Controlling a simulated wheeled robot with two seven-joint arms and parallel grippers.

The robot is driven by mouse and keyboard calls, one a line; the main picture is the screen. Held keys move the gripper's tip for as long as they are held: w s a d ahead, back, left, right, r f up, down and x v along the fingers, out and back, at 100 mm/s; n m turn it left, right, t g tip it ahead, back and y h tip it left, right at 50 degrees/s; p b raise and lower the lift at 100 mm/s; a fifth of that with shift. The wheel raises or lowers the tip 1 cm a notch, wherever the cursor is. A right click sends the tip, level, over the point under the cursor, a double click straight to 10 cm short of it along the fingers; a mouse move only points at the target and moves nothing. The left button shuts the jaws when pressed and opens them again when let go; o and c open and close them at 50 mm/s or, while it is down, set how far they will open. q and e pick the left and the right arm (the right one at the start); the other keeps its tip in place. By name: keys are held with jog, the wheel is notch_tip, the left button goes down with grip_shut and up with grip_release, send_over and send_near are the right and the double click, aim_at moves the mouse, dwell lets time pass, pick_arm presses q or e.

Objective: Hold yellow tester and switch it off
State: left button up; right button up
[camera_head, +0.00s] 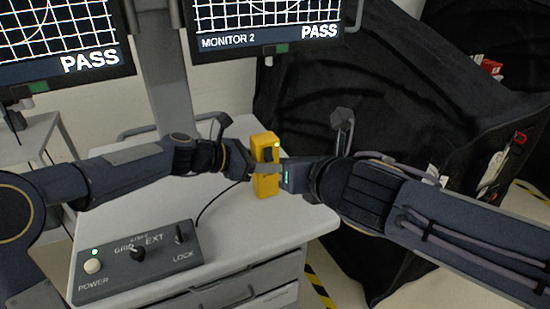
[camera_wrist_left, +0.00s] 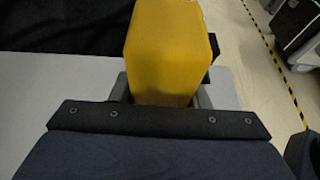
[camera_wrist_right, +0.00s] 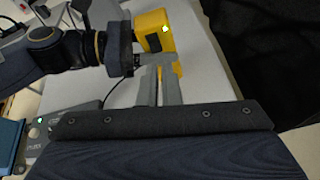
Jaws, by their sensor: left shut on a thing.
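The yellow tester (camera_head: 266,180) stands upright over the white cart top, with a lit green light and a dark switch on its face; it also shows in the right wrist view (camera_wrist_right: 152,24). My left gripper (camera_head: 254,168) is shut on the tester from the left, and the left wrist view shows the yellow body (camera_wrist_left: 165,50) between its fingers. My right gripper (camera_head: 272,161) reaches in from the right, its fingers (camera_wrist_right: 162,88) close together and empty, just in front of the tester. I cannot tell whether they touch it.
A grey control box (camera_head: 140,262) with a lit green light, knobs and a cable lies at the cart's front left. Two monitors showing PASS (camera_head: 265,25) hang above. A black-covered cart (camera_head: 390,80) stands to the right. The white cart top (camera_head: 230,225) is clear in front of the tester.

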jog(key=f+m+g, duration=0.1)
jog(key=w+d+f+m, duration=0.1)
jog(key=f, duration=0.1)
jog(key=w+f+m+g+h, duration=0.1)
jog(key=shift+w+d+f+g, duration=0.25)
jog(key=shift+d+f+g, duration=0.05)
jog(key=shift+f, duration=0.05)
grip_shut()
jog(key=d+r+m+g+y, duration=0.5)
jog(key=d+r+m+y, duration=0.1)
jog(key=y, duration=0.3)
jog(key=shift+s+d+r+m, duration=0.25)
jog(key=shift+d+m, duration=0.2)
jog(key=shift+m, duration=0.15)
jog(key=shift+w+a, duration=0.1)
jog(key=shift+a, duration=0.05)
send_near(266, 159)
jog(key=s+a, duration=0.1)
jog(key=a, duration=0.3)
jog(key=shift+w+a+f, duration=0.25)
jog(key=shift+w+f, duration=0.35)
jog(key=shift+w, duration=0.15)
jog(key=shift+w+a+f, duration=0.25)
jog(key=shift+w+f, duration=0.35)
jog(key=shift+w, duration=0.15)
